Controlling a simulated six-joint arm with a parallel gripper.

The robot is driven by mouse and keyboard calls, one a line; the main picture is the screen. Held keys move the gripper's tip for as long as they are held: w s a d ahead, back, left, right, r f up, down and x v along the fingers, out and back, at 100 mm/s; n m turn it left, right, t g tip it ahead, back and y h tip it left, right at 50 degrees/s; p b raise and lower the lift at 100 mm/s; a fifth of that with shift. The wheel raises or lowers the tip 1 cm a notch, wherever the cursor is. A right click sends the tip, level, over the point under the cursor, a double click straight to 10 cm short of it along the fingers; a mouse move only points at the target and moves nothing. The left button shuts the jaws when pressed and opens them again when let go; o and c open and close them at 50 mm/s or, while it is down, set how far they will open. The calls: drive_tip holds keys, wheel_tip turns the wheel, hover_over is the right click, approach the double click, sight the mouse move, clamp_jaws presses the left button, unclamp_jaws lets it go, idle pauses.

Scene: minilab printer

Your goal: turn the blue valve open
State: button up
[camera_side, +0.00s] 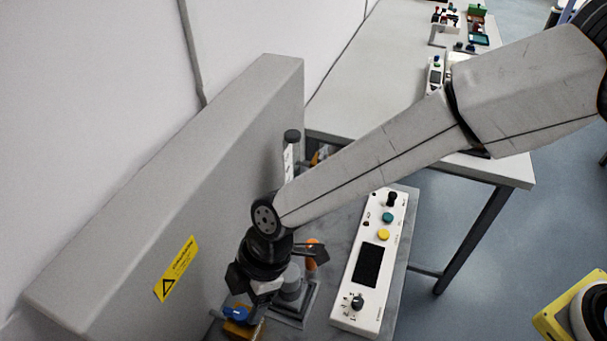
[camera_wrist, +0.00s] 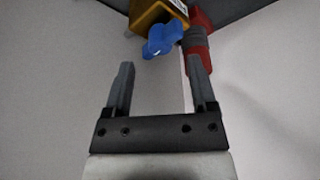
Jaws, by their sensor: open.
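The blue valve (camera_wrist: 165,40) has a lobed blue handle on a yellow-orange body (camera_wrist: 150,14), seen at the top of the wrist view. In the side view the blue handle (camera_side: 236,313) shows at the bottom edge, beside the grey panel. My gripper (camera_wrist: 160,75) is open and empty. Its two fingers point toward the valve, and the handle lies just beyond the fingertips, between their lines in the wrist view. I see no contact. In the side view my gripper (camera_side: 245,285) is just above the valve, and its fingertips are hard to make out.
A red fitting (camera_wrist: 196,42) sits right beside the valve, close to the right finger. A tall grey panel (camera_side: 200,200) with a yellow warning label (camera_side: 177,269) stands at the left. A white control box (camera_side: 370,265) with knobs and buttons lies to the right.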

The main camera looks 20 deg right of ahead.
sight(242, 313)
drive_tip(key=shift+x, duration=2.1)
clamp_jaws()
